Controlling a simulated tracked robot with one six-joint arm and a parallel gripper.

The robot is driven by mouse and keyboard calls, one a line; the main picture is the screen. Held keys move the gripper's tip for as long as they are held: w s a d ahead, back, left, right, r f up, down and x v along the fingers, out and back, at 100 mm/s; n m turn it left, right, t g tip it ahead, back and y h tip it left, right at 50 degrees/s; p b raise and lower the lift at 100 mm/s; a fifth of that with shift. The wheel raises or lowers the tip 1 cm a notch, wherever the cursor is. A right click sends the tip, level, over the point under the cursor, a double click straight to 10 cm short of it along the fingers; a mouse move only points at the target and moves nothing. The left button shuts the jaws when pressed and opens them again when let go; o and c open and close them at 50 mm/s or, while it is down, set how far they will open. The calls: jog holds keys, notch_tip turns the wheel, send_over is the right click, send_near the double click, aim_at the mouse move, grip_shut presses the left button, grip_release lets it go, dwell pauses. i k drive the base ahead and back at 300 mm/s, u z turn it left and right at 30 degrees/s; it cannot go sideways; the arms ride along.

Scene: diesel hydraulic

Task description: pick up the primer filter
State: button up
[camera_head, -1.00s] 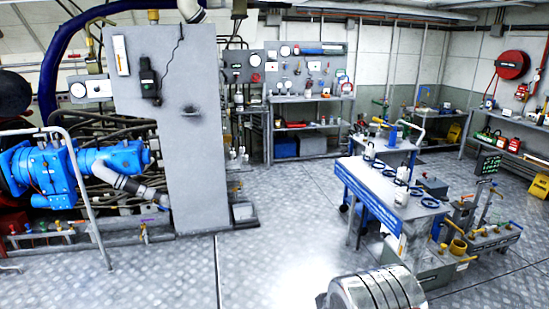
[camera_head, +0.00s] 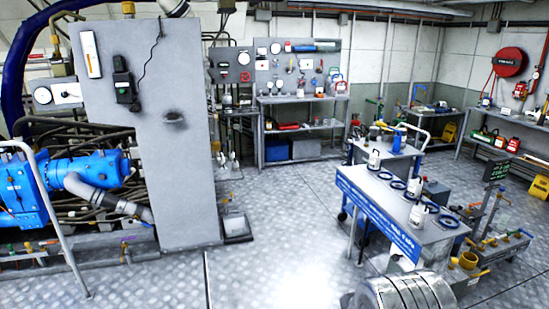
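I cannot tell for sure which thing is the primer filter. A grey-topped cart (camera_head: 365,184) with a blue lettered front stands right of centre. My gripper is not in view.
A tall grey cabinet (camera_head: 145,150) and blue pump machinery (camera_head: 85,170) stand at the left. Shelves (camera_head: 300,98) line the back. A ribbed silver cylinder (camera_head: 405,292) is at the bottom edge, partly cut off. Plate floor (camera_head: 285,220) is clear between cabinet and cart.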

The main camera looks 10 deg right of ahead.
aim_at(375, 159)
jog(key=z, duration=0.2)
jog(key=i, duration=0.75)
jog(key=z, duration=0.35)
jog(key=i, duration=3)
jog(key=u, duration=0.2)
